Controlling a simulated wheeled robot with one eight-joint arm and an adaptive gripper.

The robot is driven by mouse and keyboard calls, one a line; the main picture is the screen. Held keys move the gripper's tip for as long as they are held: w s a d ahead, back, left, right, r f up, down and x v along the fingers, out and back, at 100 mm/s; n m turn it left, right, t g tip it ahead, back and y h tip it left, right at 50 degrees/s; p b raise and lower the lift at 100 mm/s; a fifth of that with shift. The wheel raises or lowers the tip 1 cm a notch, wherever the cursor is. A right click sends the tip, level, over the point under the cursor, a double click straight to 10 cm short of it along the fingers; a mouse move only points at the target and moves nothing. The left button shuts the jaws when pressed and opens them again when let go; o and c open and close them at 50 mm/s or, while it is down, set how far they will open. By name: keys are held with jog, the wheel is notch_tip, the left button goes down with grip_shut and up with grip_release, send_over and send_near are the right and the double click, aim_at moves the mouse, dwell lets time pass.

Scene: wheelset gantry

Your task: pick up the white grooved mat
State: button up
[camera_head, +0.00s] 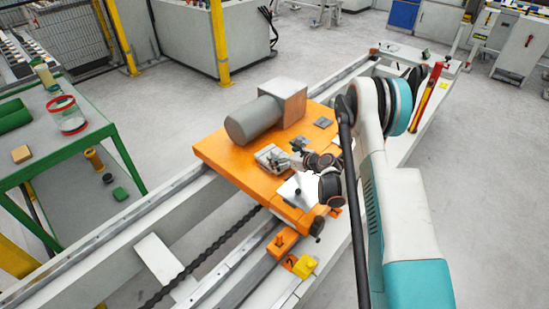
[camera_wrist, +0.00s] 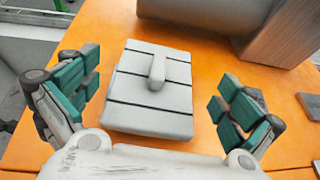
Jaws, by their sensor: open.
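The white grooved mat (camera_wrist: 135,118) lies on the orange platform (camera_wrist: 105,25). It is a pale slab with dark lines across it and a raised knob on top. In the head view the mat (camera_head: 268,157) is left of my gripper (camera_head: 298,153) and partly covered by it. In the wrist view my gripper (camera_wrist: 156,90) is open, with one green-padded finger on each side of the mat, apart from it. Nothing is held. Whether the fingertips are level with the mat or above it is hard to tell.
A large grey cylinder (camera_head: 252,121) and a grey block (camera_head: 288,93) stand behind the mat on the platform. A small dark plate (camera_head: 323,122) lies to the right. A green table (camera_head: 88,137) stands left.

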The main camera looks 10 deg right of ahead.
aim_at(269, 152)
jog(key=b+x, duration=0.3)
jog(key=x, duration=0.5)
jog(key=shift+w+a+f, duration=0.15)
jog(key=shift+w+a, duration=0.05)
jog(key=shift+w, duration=0.05)
jog(key=c, duration=0.8)
